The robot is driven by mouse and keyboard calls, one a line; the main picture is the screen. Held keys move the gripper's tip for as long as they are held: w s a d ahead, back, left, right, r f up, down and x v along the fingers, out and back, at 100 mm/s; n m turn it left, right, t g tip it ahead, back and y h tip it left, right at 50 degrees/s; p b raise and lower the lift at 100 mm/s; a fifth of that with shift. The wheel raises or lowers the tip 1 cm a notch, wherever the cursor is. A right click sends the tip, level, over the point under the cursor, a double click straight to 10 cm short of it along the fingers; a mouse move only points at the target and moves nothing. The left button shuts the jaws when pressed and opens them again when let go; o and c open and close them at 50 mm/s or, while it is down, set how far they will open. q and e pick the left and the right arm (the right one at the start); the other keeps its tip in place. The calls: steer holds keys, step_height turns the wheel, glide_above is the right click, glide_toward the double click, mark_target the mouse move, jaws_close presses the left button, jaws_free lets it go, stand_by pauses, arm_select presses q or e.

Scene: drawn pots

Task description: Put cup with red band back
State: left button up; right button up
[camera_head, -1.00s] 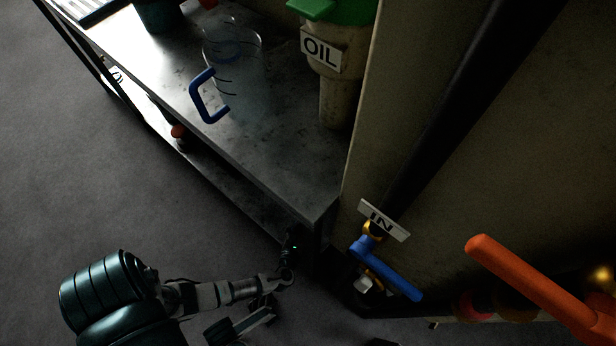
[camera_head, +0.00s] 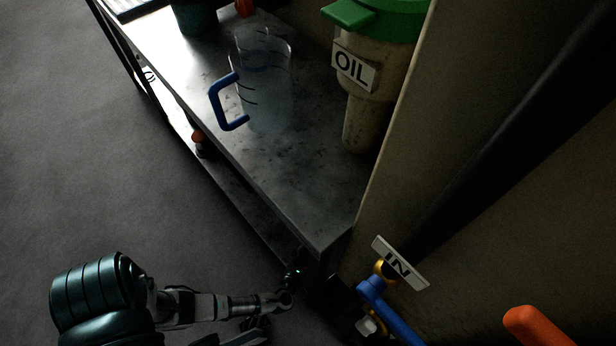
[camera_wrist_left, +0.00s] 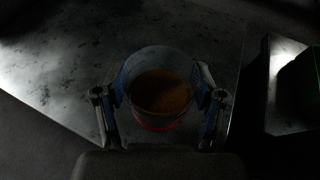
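The cup with the red band (camera_wrist_left: 160,95) shows in the left wrist view. It looks clear-walled, with orange-brown contents and a red band low on its near side. My left gripper (camera_wrist_left: 160,103) has one finger on each side of the cup, against its walls, and appears shut on it. In the head view my left arm comes in at the bottom left and reaches near the front corner of the metal table (camera_head: 300,190). The cup is not visible there. My right gripper is in neither view.
A clear jug with a blue handle (camera_head: 262,85) and an OIL container with a green lid (camera_head: 370,70) stand on the table. A blue valve handle (camera_head: 390,315) under an IN sign (camera_head: 399,264) and an orange handle (camera_head: 535,325) are at the lower right. The table's front part is clear.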

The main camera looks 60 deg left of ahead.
arm_select(q)
steer(key=shift+o, duration=1.4)
steer(key=shift+s+f, duration=0.1)
steer(key=shift+f, duration=0.1)
